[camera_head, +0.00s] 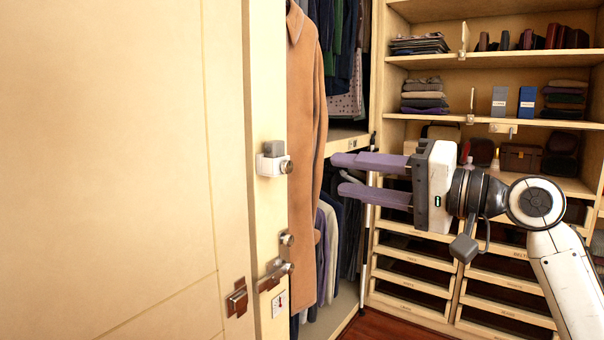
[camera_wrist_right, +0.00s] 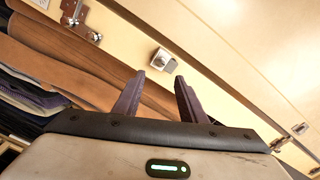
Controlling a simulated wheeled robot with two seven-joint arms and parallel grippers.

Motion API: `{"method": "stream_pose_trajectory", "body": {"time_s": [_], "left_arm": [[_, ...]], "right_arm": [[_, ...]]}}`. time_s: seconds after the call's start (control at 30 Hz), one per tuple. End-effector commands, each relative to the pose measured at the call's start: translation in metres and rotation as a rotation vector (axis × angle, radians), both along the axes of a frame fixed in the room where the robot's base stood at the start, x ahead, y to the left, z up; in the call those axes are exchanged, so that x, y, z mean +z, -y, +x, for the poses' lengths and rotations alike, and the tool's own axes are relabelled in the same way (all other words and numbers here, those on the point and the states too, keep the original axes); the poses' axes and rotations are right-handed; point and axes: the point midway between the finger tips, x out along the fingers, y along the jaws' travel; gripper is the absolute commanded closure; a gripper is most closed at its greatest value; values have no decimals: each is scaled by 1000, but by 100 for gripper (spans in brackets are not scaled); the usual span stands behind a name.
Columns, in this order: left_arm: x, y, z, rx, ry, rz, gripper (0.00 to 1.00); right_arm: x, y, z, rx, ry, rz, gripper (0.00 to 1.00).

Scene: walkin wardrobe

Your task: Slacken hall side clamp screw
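A small white clamp-like fitting (camera_head: 270,166) with a grey block on top is fixed on the edge of the cream door frame. A round metal knob (camera_head: 287,167), perhaps its screw, sticks out on its right side. In the right wrist view the fitting (camera_wrist_right: 163,59) appears just beyond the fingertips. My right gripper (camera_head: 340,174) is open and empty, its purple fingers pointing left toward the knob, with a gap between them. It also shows open in the right wrist view (camera_wrist_right: 159,76). My left gripper is not in view. Which side is the hall side cannot be told.
Below the fitting are another metal knob (camera_head: 287,240), a latch (camera_head: 275,276) and a door plate (camera_head: 237,299). A brown coat (camera_head: 306,150) hangs close behind the frame. Shelves (camera_head: 490,60) and drawers (camera_head: 415,258) stand behind my right arm.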

Motion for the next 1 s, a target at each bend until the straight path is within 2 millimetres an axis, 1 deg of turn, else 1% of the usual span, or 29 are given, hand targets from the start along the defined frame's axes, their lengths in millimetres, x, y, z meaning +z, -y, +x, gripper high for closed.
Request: {"method": "stream_pose_trajectory", "body": {"time_s": [0.17, 0.4, 0.53, 0.7, 0.97, 1.0], "left_arm": [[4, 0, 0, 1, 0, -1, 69], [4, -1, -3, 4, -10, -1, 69], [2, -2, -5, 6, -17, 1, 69], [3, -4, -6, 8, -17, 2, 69], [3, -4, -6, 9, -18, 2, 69], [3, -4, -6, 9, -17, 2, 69]], "right_arm": [[3, -21, 13, 5, -1, 3, 62], [3, -57, 39, 4, 1, 2, 62], [2, -72, 50, 3, 0, 2, 62], [2, -81, 57, 2, 2, 1, 62], [1, -82, 58, 1, 2, 1, 62], [1, -82, 58, 1, 2, 1, 66]]}}
